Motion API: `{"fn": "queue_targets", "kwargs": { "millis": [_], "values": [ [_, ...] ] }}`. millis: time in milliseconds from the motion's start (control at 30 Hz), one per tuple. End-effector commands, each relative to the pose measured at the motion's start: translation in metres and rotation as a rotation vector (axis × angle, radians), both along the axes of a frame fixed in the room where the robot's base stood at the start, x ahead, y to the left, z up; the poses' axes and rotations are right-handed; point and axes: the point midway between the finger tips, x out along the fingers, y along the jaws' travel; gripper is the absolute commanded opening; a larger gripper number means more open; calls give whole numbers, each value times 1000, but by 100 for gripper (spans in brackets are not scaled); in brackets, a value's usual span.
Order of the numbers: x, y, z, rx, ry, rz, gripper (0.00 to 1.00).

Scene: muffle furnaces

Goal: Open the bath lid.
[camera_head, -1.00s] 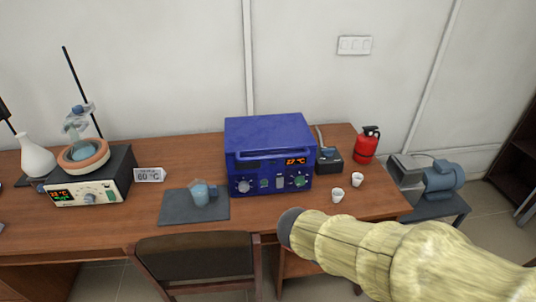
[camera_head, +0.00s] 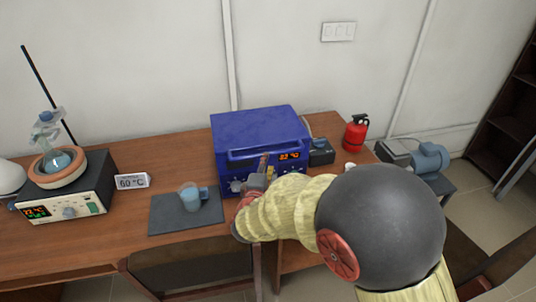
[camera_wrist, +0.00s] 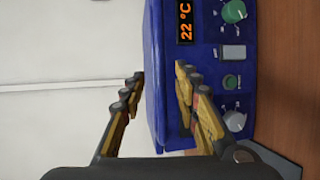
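The blue bath (camera_head: 258,132) is a box with a flat blue lid (camera_head: 255,120), which looks closed. A blue handle bar (camera_head: 262,152) runs along its upper front. A lit display (camera_head: 289,156) reads about 22 °C. My gripper (camera_head: 264,168) is in front of the bath's front face, below the handle, partly hidden by my arm. In the wrist view, the gripper (camera_wrist: 161,86) is open, its fingers apart on either side of the bath's blue upper edge (camera_wrist: 153,60). I cannot tell whether either finger touches it. Front knobs (camera_wrist: 234,11) show at the right.
A beaker (camera_head: 191,198) of blue liquid stands on a dark mat (camera_head: 160,216) left of the bath. A red extinguisher (camera_head: 355,135) stands right. A chair (camera_head: 190,262) is in front.

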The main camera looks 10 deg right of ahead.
Motion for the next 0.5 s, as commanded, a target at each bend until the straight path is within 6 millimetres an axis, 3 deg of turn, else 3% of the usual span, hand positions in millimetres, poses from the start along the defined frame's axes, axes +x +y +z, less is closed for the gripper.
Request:
{"fn": "queue_targets", "kwargs": {
  "millis": [300, 500],
  "values": [
    [42, -20, -11, -2, 3, -4, 31],
    [60, -27, -14, -2, 3, -3, 31]
  ]
}}
